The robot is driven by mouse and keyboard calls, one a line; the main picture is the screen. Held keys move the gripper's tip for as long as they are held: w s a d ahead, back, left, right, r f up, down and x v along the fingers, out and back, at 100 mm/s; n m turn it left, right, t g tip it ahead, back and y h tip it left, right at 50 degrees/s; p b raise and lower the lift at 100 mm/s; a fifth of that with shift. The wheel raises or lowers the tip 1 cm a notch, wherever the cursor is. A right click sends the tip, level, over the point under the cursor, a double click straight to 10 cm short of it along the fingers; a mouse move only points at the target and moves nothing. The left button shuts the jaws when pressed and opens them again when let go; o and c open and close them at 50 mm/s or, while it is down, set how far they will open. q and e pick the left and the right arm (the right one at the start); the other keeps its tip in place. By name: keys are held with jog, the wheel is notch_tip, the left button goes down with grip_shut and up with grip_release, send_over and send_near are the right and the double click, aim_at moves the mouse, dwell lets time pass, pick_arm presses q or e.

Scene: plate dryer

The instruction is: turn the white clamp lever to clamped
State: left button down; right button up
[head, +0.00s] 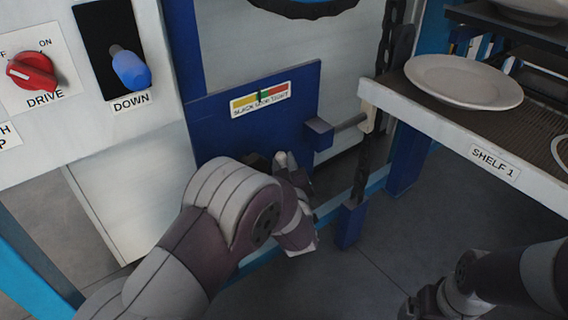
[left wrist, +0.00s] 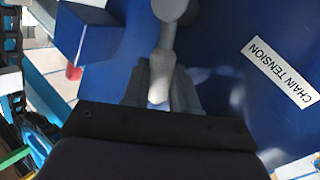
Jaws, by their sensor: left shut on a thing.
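The white clamp lever (left wrist: 162,72) shows in the left wrist view as a pale handle with a round end, in front of the blue panel marked CHAIN TENSION (left wrist: 279,75). My left gripper (left wrist: 163,97) is shut on its handle, one finger on each side. In the head view my left gripper (head: 284,172) is at the lower part of the blue panel (head: 215,125), and my wrist hides most of the lever. My right gripper (head: 432,303) is partly in view at the bottom right; its fingers are not clear.
A slack-to-tight gauge (head: 260,99) is on the blue panel. A blue block on a rod (head: 318,134) sticks out right of my left gripper. The shelf 1 rack (head: 440,125) with a white plate (head: 463,81) stands at right. A red DRIVE knob (head: 32,71) and blue-tipped lever (head: 130,70) are at upper left.

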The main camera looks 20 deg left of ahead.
pick_arm(q)
jog(key=p, duration=0.1)
jog(key=r+m+p, duration=0.1)
jog(key=p, duration=0.1)
jog(key=r+g+p, duration=0.1)
jog(key=p, duration=0.1)
jog(key=shift+w+d+r+m, duration=0.1)
jog(key=shift+w+d+m, duration=0.2)
jog(key=shift+w+d, duration=0.1)
jog(key=w+d+m+g+p, duration=0.1)
jog(key=m+p, duration=0.1)
jog(key=p, duration=0.3)
jog(key=shift+w, duration=0.2)
jog(key=shift+w+d+f+m+g+p, duration=0.15)
jog(key=shift+f+m+g+p, duration=0.15)
jog(key=shift+f+p, duration=0.2)
jog(key=shift+f, duration=0.1)
jog(key=c, duration=0.9)
grip_release()
jog(key=shift+o, duration=0.2)
